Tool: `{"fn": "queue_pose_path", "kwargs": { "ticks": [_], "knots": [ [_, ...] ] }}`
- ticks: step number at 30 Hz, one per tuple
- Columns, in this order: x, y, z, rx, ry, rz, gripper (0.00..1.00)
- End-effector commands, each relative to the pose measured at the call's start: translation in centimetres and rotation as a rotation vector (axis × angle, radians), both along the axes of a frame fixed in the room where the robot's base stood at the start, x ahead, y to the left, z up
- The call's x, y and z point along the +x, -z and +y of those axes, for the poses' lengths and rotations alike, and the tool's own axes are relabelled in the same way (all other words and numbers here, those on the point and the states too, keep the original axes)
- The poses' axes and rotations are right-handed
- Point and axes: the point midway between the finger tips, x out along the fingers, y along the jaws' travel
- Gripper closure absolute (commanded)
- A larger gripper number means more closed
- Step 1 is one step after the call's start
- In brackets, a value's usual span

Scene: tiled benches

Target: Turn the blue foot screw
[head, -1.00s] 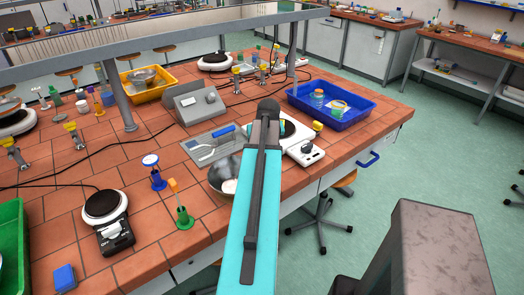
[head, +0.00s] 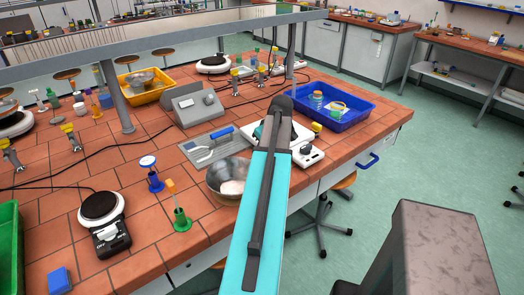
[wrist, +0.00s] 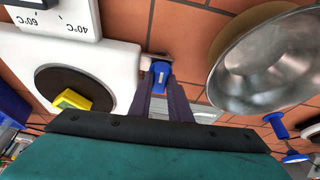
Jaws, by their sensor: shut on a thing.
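The blue foot screw (wrist: 160,72) is a small blue piece at the edge of a white hotplate (wrist: 110,60), in the middle of the wrist view. My gripper (wrist: 160,82) is shut on it, with a dark finger on either side. Part of the screw is hidden between the fingers. The hotplate has a black round plate and a dial marked 40°C and 60°C. In the head view the hotplate (head: 305,152) is partly covered by my turquoise arm, and my gripper and the screw are hidden.
A steel bowl (head: 224,184) stands close to the hotplate, and is large beside my gripper in the wrist view (wrist: 250,85). A blue tray (head: 350,120) with jars lies behind. A grey mat with a blue-handled tool (head: 215,142) lies left of the hotplate.

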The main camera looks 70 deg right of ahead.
Motion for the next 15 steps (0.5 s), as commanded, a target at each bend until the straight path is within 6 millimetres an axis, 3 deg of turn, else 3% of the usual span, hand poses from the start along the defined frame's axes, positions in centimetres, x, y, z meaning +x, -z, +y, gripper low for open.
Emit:
{"fn": "queue_pose_path", "kwargs": {
  "ticks": [9, 10, 12, 15],
  "knots": [
    [0.45, -0.3, -0.19, -0.007, -0.002, -0.011, 1.0],
    [0.46, -0.29, -0.18, -0.007, -0.002, -0.011, 0.78],
    [0.4, -0.25, -0.15, -0.006, -0.001, -0.009, 0.66],
    [0.3, -0.18, -0.11, -0.004, -0.001, -0.008, 0.64]
  ]
}}
